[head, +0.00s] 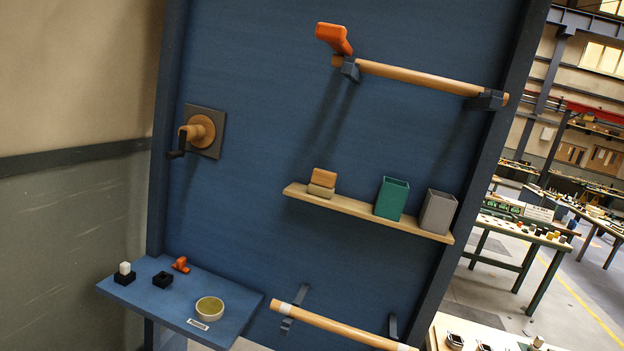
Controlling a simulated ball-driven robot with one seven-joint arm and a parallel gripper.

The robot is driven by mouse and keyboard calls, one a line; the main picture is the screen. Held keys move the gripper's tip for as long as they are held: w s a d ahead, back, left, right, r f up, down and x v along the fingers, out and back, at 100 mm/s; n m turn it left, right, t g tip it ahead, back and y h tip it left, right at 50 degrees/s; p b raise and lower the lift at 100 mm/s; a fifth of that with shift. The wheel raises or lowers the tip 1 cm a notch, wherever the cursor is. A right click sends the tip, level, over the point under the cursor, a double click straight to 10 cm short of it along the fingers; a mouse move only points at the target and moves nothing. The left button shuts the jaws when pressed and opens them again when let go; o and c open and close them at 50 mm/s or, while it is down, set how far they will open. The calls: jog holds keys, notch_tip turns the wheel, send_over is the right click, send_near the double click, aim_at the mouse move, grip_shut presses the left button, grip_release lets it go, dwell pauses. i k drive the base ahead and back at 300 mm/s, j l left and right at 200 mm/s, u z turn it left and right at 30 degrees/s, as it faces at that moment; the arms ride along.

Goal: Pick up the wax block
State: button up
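No label marks the wax block, so I cannot tell for sure which thing it is. A small white block (125,267) sits upright in a black holder (125,278) at the left of the blue side table. Two stacked blocks, an orange-tan one (324,177) on a greyer beige one (320,191), sit at the left end of the wooden shelf (367,212). My gripper is not in view, and nothing in the picture shows what it holds.
The blue side table (222,279) also bears an empty-looking black holder (162,281), an orange piece (181,265) and a bowl (209,309). The shelf holds a green bin (391,198) and a grey bin (438,211). Wooden rails (420,77) and a crank (196,133) jut from the blue panel.

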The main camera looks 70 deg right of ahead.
aim_at(322, 182)
jog(key=i+z, duration=0.7)
jog(key=z, duration=0.2)
jog(key=i+j+z, duration=0.1)
jog(key=i+z, duration=0.2)
jog(key=z, duration=0.15)
